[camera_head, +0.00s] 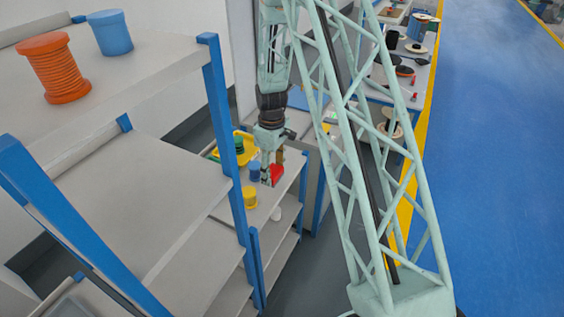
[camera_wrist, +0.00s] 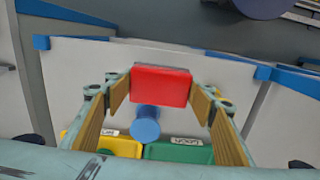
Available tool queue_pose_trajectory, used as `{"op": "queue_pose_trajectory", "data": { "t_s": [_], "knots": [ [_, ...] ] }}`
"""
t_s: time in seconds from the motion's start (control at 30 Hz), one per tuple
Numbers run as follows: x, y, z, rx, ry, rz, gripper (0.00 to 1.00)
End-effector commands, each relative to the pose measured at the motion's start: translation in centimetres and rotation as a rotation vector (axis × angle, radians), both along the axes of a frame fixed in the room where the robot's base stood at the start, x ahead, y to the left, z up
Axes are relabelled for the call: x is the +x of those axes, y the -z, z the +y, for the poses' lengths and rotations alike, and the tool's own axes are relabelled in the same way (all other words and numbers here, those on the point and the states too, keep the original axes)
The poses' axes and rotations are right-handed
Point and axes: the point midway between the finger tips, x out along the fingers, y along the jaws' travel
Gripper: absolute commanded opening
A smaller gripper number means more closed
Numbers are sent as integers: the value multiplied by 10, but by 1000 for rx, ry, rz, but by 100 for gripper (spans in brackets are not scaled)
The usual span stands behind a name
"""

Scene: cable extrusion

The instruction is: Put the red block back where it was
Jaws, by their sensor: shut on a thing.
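My gripper (camera_head: 270,175) is shut on the red block (camera_head: 276,174), over the grey shelf (camera_head: 275,196). In the wrist view the red block (camera_wrist: 160,86) sits between the two tan finger pads of my gripper (camera_wrist: 160,92). Whether the block touches the shelf cannot be told. A small blue cylinder (camera_head: 254,171) stands close to the left of my gripper; a blue cylinder also shows just below the block in the wrist view (camera_wrist: 145,126).
A yellow spool (camera_head: 250,197) stands near the shelf's front edge. A yellow tray (camera_head: 217,152) and a green spool (camera_head: 239,145) are behind. A blue shelf post (camera_head: 222,110) rises left of my arm. In the wrist view, yellow (camera_wrist: 120,147) and green (camera_wrist: 180,153) labelled things lie below.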

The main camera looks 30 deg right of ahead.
Motion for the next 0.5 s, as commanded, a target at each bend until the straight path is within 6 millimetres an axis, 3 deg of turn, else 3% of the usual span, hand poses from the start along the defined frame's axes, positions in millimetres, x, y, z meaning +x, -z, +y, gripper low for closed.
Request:
{"op": "queue_pose_trajectory", "data": {
  "t_s": [0.27,0.5],
  "knots": [
    [9,1,-8,0,1,0,39],
    [35,4,-30,0,2,-1,39]
  ]
}}
